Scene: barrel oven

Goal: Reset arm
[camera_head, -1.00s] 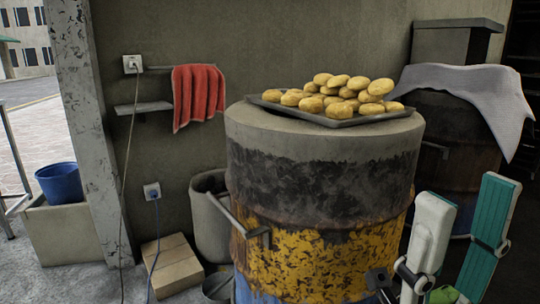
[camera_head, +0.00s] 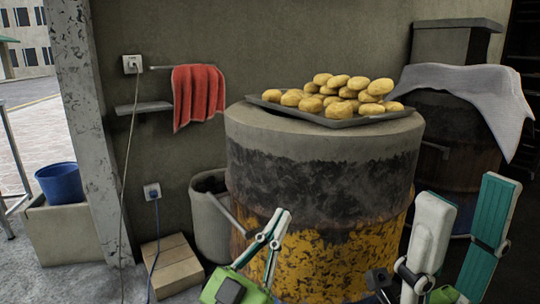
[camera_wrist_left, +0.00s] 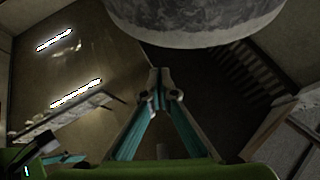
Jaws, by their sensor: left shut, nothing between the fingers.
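My left gripper (camera_head: 282,214) is in front of the barrel oven (camera_head: 325,185), at its lower left in the head view. Its fingers are together and empty, pointing up. In the left wrist view the fingertips (camera_wrist_left: 160,84) meet, with nothing between them, and a round grey shape is above them. My right gripper (camera_head: 468,188) is at the lower right of the head view, with its two teal-padded fingers spread apart and nothing seen between them. The right wrist is mostly cut off by the bottom edge.
A dark tray (camera_head: 345,122) piled with buns (camera_head: 340,91) rests on the oven's top. A grey bin (camera_head: 211,228) and a cardboard box (camera_head: 172,264) stand left of the oven. A red towel (camera_head: 196,96) hangs on the wall. A cloth (camera_head: 466,88) covers another barrel at right.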

